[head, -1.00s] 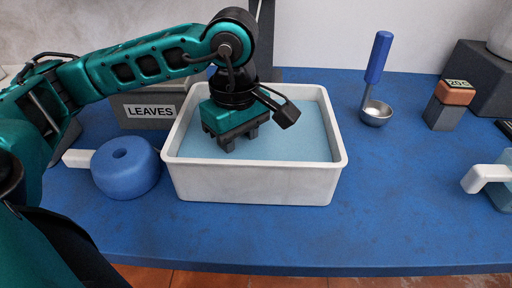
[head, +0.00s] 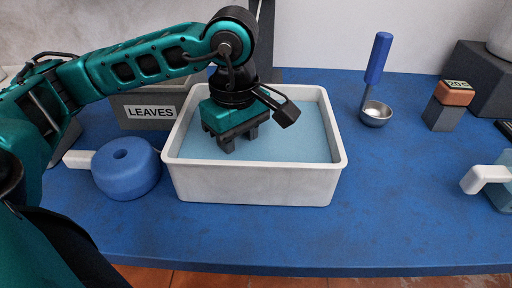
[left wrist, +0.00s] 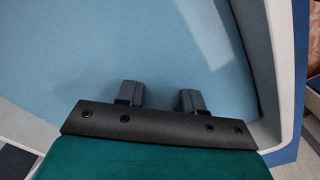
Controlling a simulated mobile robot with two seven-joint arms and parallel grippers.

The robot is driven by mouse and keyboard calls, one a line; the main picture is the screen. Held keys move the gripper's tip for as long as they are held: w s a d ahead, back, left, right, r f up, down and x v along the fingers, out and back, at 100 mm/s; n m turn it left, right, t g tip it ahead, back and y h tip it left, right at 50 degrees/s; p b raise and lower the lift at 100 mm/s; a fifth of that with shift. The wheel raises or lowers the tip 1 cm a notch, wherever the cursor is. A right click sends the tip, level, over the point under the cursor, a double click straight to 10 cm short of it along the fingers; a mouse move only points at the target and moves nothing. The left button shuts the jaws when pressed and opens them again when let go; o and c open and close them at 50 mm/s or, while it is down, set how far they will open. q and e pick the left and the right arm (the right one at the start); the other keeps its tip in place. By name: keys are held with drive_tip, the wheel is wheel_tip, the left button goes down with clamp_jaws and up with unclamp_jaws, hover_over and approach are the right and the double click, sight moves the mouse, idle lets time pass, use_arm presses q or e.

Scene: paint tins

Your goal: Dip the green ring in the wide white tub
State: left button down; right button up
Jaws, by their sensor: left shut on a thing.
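The wide white tub (head: 255,185) stands on the blue table and is filled with a flat, pale blue liquid (head: 300,135). Its pale wall also shows in the left wrist view (left wrist: 268,60). My left gripper (head: 240,141) points down inside the tub, at or just over the liquid. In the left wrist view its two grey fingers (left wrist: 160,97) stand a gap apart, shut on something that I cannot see. The green ring does not show in either view; it is hidden if it is between the fingers. My right gripper is not in view.
A grey box labelled LEAVES (head: 150,112) stands behind left. A blue round pot (head: 127,172) with a white handle is left of the tub. A blue-handled ladle (head: 376,112), a block with a display (head: 446,105) and a white-handled container (head: 490,180) are right. The table's front right is clear.

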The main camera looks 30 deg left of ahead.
use_arm(q)
wheel_tip(320, 180, up, 13)
drive_tip(key=p, duration=0.8)
idle(0.7)
drive_tip(key=shift+r, duration=0.1)
idle(0.7)
wheel_tip(320, 180, up, 4)
drive_tip(key=p, duration=0.2)
drive_tip(key=shift+p, duration=0.4)
